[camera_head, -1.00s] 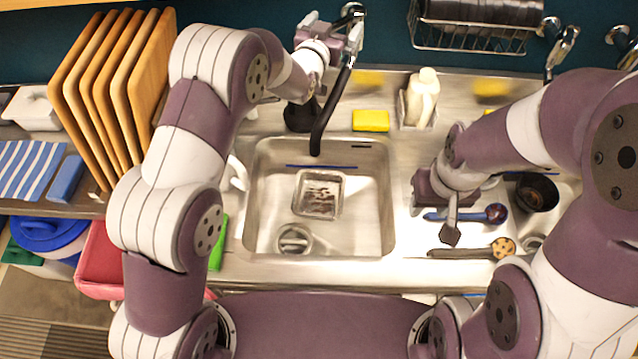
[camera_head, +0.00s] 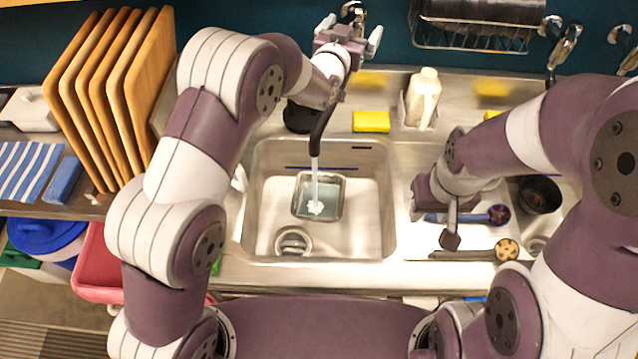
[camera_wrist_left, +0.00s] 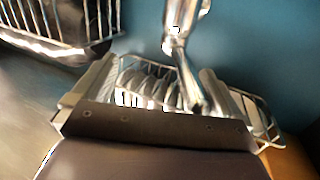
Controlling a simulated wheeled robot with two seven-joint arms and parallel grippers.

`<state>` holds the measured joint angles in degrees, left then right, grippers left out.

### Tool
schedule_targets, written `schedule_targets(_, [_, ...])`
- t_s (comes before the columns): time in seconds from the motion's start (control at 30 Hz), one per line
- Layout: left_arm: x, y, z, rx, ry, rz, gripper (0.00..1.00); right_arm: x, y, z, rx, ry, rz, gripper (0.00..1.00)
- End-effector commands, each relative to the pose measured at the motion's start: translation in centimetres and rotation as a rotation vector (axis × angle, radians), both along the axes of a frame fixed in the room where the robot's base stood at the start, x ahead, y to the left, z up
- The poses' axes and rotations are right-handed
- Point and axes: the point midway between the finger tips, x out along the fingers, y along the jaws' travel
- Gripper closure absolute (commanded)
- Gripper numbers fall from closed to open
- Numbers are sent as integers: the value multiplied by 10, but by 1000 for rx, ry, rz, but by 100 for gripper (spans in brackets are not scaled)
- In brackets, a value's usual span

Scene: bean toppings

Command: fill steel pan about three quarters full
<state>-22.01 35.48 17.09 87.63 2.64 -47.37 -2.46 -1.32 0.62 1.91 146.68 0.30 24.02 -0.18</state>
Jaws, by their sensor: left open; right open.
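The rectangular steel pan (camera_head: 342,198) sits in the sink basin, under the black faucet spout (camera_head: 318,130). A stream of water (camera_head: 315,175) runs from the spout into it. Bluish water covers its bottom, with white splash in the middle; the exact level is hard to tell. My right gripper (camera_head: 433,220) is open over the counter right of the sink, near a blue-handled utensil (camera_head: 497,214).
The steel sink (camera_head: 385,215) has a drain (camera_head: 293,241) at front left. A yellow sponge (camera_head: 371,121) and a white soap bottle (camera_head: 423,97) stand behind it. A wooden-handled utensil (camera_head: 507,249) and a dark cup (camera_head: 540,193) lie at right. Wooden boards (camera_head: 120,95) stand at left.

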Motion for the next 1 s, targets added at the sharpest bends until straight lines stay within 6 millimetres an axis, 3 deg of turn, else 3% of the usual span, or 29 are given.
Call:
schedule_targets(0.57, [-10, -16, 0, 0, 0, 0, 0, 0, 0, -11, 0, 0, 0, 57])
schedule_targets(1.0, [-76, 8, 3, 0, -1, 0, 0, 0, 0, -28, 0, 0, 0, 57])
